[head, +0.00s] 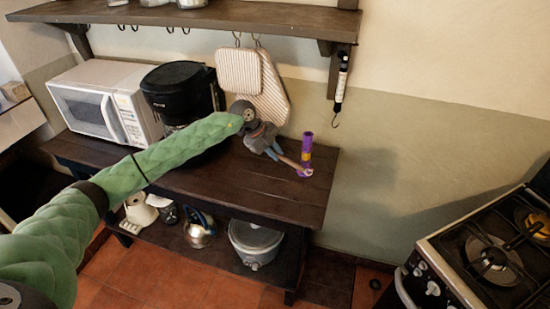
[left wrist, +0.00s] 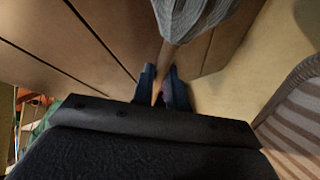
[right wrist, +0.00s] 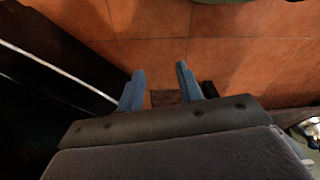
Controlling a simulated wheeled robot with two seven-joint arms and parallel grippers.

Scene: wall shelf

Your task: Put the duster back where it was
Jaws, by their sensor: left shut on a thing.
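The duster shows in the left wrist view as a grey, streaked head (left wrist: 195,18) on a brown handle (left wrist: 172,52) that runs down between my fingers. My left gripper (left wrist: 162,84) is shut on this handle. In the head view my left gripper (head: 276,151) is above the right part of the wooden table (head: 245,190), and a tan stick-like part (head: 291,163) projects from it to the right. I cannot clearly make out the duster's head there. My right gripper (right wrist: 160,85) is open and empty above the tiled floor; it is outside the head view.
A coffee maker (head: 182,92) and microwave (head: 105,100) stand left. A shelf (head: 200,14) with hooks is above; a stove (head: 490,255) stands right.

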